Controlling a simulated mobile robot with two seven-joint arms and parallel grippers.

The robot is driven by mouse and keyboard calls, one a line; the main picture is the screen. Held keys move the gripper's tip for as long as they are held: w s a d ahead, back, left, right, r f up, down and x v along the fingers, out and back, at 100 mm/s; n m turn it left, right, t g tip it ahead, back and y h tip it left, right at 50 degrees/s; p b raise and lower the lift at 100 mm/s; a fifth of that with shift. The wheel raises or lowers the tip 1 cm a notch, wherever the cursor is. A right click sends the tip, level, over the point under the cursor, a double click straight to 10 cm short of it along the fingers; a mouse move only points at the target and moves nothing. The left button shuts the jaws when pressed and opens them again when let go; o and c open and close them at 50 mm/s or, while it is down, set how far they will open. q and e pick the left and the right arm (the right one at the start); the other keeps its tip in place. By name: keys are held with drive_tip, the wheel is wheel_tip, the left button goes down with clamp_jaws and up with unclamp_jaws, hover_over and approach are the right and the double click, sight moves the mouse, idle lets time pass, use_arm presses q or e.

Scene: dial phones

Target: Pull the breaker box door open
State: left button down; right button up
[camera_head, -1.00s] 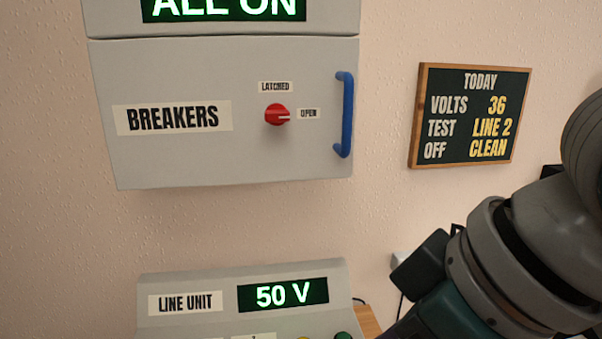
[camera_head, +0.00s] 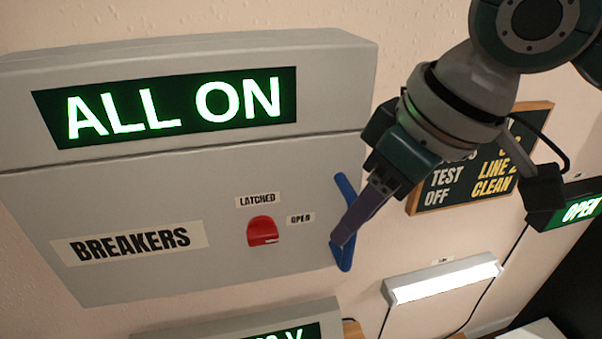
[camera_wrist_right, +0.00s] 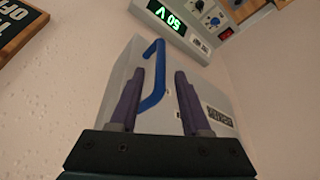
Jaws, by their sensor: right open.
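The grey breaker box door (camera_head: 180,270) carries a BREAKERS label and appears shut. A blue bar handle (camera_head: 345,190) stands on its right edge. The red knob (camera_head: 262,231) points toward the OPEN label. My right gripper (camera_head: 340,240) is at the handle in the head view, its fingers covering the handle's middle. In the right wrist view, its two purple fingers (camera_wrist_right: 157,100) are apart, with the blue handle (camera_wrist_right: 153,88) showing between them. I cannot tell whether either finger touches it. My left gripper is in neither view.
A lit ALL ON display (camera_head: 180,107) is above the door. The line unit (camera_head: 250,325) is below. A framed board (camera_head: 440,200) hangs to the right, partly behind my right arm. A lit white panel (camera_head: 445,282) is at lower right.

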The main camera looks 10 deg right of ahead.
sight(339, 263)
drive_tip(key=x, duration=0.5)
drive_tip(key=shift+w+f+b, duration=0.1)
drive_tip(key=shift+f+b, duration=0.05)
drive_tip(key=shift+b, duration=0.15)
clamp_jaws()
idle(1.1)
